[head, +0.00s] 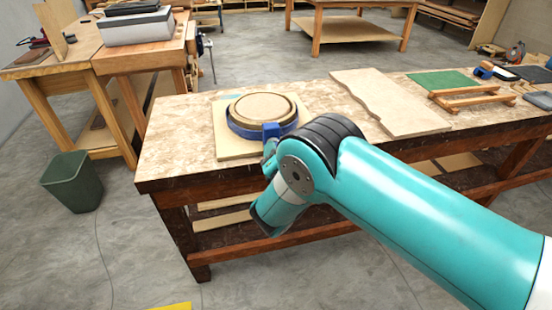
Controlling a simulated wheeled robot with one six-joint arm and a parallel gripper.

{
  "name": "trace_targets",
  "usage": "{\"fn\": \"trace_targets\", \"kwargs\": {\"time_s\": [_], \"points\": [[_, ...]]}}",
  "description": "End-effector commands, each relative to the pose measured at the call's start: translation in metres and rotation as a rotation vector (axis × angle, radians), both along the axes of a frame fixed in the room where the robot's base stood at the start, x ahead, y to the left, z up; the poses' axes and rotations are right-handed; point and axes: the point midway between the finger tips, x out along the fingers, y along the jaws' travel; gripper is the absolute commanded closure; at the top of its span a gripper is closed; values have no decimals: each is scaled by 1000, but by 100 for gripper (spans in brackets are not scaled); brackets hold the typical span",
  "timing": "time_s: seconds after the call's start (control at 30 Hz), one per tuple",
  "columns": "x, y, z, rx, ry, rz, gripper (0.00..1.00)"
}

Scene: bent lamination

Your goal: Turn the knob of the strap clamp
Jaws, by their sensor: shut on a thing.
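The strap clamp (240,130) is a blue band around a round pale wooden form (263,106) on a square light board (224,148). Its blue block (271,131) faces the front edge of the bench. My gripper (269,154) is at the front of this block, shut on the clamp's knob. The wrist of my teal arm, reaching in from the right, covers most of the gripper and the knob, so the fingertips do not show clearly.
The workbench (175,135) has bare room left of the board. A wavy-edged pale panel (385,100) lies to the right, with a green mat (440,81) and a wooden frame (470,98) beyond. A green bin (72,182) stands on the floor at left.

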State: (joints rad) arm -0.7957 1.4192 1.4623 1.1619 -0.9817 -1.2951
Motion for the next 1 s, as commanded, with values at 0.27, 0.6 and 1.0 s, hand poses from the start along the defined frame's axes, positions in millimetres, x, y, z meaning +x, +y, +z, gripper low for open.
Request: {"fn": "trace_targets", "kwargs": {"time_s": [0.27,0.6,1.0], "points": [[0,0,-5,255,69,1,84],[0,0,-6,567,153,0,84],[0,0,-6,936,251,1,84]]}}
